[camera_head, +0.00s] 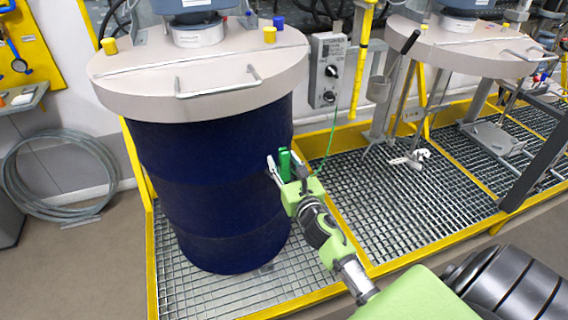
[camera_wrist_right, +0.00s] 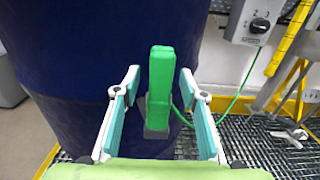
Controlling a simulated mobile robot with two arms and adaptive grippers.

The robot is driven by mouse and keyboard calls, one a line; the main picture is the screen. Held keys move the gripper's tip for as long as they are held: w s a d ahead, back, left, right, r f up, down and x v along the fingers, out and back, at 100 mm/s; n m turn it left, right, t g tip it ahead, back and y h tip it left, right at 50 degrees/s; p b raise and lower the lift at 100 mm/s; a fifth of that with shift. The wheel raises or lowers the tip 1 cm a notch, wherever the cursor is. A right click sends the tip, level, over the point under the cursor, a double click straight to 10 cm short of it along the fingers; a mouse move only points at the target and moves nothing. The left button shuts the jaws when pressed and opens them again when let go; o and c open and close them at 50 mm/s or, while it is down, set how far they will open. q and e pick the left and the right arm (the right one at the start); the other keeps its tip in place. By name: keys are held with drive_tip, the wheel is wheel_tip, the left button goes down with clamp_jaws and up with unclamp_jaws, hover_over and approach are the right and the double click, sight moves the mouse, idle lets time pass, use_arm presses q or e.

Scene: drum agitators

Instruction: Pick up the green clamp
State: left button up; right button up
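The green clamp (camera_head: 284,165) is upright in front of the right side of the dark blue drum (camera_head: 208,190). In the right wrist view the clamp (camera_wrist_right: 161,85) stands between the fingers of my right gripper (camera_wrist_right: 159,76), with its grey lower end low between them. Gaps show on both sides, so the fingers are open around it and not closed on it. In the head view my right gripper (camera_head: 283,161) reaches up to the clamp from the lower right. I cannot tell whether the clamp touches the drum. My left gripper is not in view.
A thin green cable (camera_head: 329,140) runs from the clamp toward a grey control box (camera_head: 328,70) on the wall. A beige lid (camera_head: 200,68) with a handle covers the drum. Yellow-edged metal grating (camera_head: 420,195) lies to the right, and coiled hose (camera_head: 62,172) at left.

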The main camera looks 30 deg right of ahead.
sight(286, 156)
clamp_jaws()
drive_tip(key=shift+r, duration=0.15)
drive_tip(key=shift+r, duration=0.55)
wheel_tip(286, 156, up, 2)
drive_tip(key=shift+r+p, duration=0.1)
drive_tip(key=shift+p, duration=0.45)
drive_tip(key=s+r+p, duration=0.7)
drive_tip(key=s+r, duration=0.7)
drive_tip(key=shift+d+r, duration=0.3)
drive_tip(key=shift+d, duration=0.15)
